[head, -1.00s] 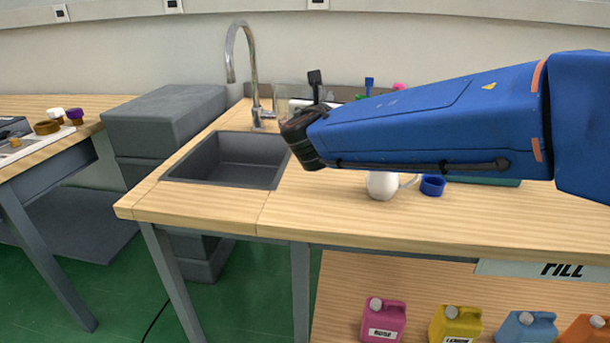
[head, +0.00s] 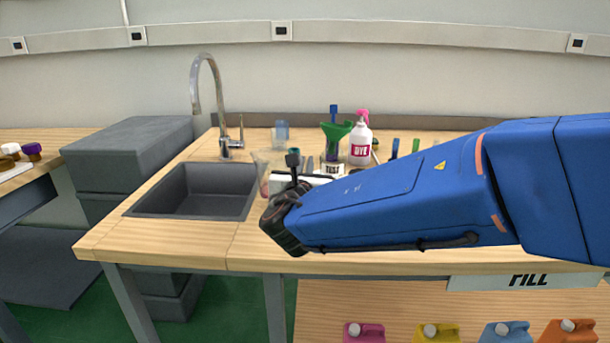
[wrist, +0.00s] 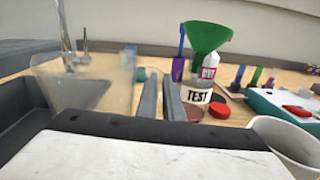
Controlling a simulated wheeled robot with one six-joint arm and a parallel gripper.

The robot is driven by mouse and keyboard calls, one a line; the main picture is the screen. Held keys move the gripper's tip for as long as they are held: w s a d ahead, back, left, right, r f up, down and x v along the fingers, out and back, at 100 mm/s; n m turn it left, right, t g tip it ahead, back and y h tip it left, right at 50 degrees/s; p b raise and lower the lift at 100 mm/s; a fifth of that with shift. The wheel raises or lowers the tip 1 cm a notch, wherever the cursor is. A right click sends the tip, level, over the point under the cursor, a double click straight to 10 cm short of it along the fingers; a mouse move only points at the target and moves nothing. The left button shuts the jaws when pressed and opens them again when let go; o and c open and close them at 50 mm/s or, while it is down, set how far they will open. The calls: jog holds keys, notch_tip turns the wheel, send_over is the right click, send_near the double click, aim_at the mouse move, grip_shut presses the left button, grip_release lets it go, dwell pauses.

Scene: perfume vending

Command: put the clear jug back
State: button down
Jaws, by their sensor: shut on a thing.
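The clear jug (wrist: 82,98) is see-through and fills the left of the wrist view. In the head view the clear jug (head: 263,170) shows faintly at the sink's right edge, partly behind my wrist. My gripper (wrist: 161,98) has its two grey fingers close together beside the jug's right side. It is shut on the jug; the grip point itself is not clear. In the head view my gripper (head: 309,166) is partly hidden by the wrist. I cannot tell whether the jug's base touches the counter.
The sink (head: 195,190) with its tap (head: 207,90) lies left. Behind the gripper stand a green funnel (head: 336,130), a white DYE bottle (head: 360,145) and a TEST container (wrist: 198,97). A white vessel (wrist: 285,145) is close at lower right. Bare counter (head: 190,243) lies in front.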

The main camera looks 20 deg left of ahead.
jog(key=shift+f, duration=1.3)
jog(key=shift+f, duration=0.15)
jog(key=c, duration=1.9)
grip_release()
jog(key=shift+s, duration=0.1)
jog(key=s, duration=0.4)
jog(key=s+d, duration=0.1)
jog(key=s, duration=0.2)
jog(key=s+d, duration=0.1)
jog(key=s, duration=0.3)
jog(key=shift+s+d, duration=0.1)
jog(key=shift+s, duration=0.2)
